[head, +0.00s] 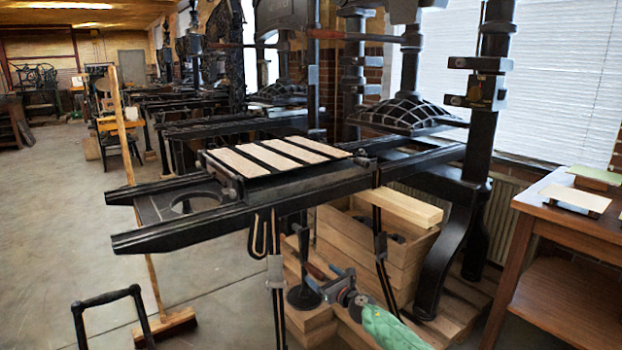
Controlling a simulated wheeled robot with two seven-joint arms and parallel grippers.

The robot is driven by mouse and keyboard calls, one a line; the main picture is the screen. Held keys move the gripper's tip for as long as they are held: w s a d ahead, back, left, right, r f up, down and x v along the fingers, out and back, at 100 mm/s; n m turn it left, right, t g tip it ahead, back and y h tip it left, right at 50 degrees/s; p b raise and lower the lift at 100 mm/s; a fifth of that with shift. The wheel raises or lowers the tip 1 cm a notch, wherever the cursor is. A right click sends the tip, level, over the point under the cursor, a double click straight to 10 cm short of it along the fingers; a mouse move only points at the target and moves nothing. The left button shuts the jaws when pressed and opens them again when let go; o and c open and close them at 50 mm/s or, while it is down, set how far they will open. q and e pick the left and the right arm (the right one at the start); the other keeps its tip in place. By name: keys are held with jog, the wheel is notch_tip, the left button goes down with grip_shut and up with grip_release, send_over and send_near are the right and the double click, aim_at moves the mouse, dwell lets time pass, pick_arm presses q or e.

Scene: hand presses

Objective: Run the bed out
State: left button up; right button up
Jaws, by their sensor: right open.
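The press bed (290,174) is a flat black block carrying several cream strips. It sits on the long black rails (180,235), left of the ribbed black platen (405,113) and clear of it. Bare rail extends to its left. A narrow black loop (258,236) hangs below the near rail; I cannot tell if it is a crank. My right gripper (322,275) reaches in from the lower right, behind my green forearm. It is low, below the near rail, with its coloured fingers apart and nothing seen between them. My left gripper is out of view.
A wooden crate (365,245) stands under the press, and a dark hanging bar (380,245) passes in front of it. A wooden table (560,218) is at the right. A black tubular frame (108,297) is at the lower left.

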jog(key=p+v, duration=0.2)
jog(key=v, duration=0.7)
dwell(0.6)
jog(key=shift+a, duration=0.15)
